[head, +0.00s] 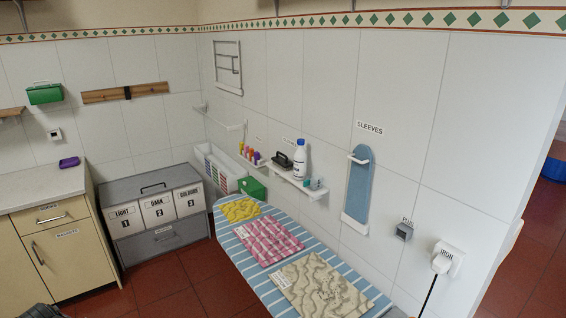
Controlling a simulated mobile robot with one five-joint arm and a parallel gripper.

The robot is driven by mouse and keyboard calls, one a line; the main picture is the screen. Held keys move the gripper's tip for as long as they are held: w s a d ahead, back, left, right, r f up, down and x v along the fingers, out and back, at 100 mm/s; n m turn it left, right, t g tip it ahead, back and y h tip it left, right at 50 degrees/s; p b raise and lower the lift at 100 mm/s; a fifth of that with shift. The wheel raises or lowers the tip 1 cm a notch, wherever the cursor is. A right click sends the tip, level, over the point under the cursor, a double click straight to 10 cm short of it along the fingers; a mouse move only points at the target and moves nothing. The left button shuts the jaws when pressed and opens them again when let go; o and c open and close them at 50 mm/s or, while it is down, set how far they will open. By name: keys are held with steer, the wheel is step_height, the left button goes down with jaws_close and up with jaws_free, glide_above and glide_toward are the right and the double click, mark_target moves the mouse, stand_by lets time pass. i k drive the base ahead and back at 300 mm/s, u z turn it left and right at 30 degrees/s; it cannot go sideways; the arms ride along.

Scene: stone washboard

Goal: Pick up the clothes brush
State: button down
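No thing in the head view can be made out for certain as the clothes brush. A small dark object with a handle-like top (284,160) sits on the white wall shelf (305,190), left of a white bottle (300,159); it may be a brush, but it is too small to tell. A small purple object (69,162) lies on the grey counter (40,186) at the left; its kind is also unclear.
A striped ironing board (236,241) with folded yellow, pink and beige cloths stands below the shelf. Labelled laundry bins (157,207) stand in the corner. A blue sleeve board (359,190) hangs on the wall. Red floor (170,293) is open between counter and board.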

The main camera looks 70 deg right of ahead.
mark_target(284, 164)
steer(key=z, duration=1.65)
steer(key=k, duration=1.05)
steer(key=z, duration=0.4)
steer(key=i, duration=1)
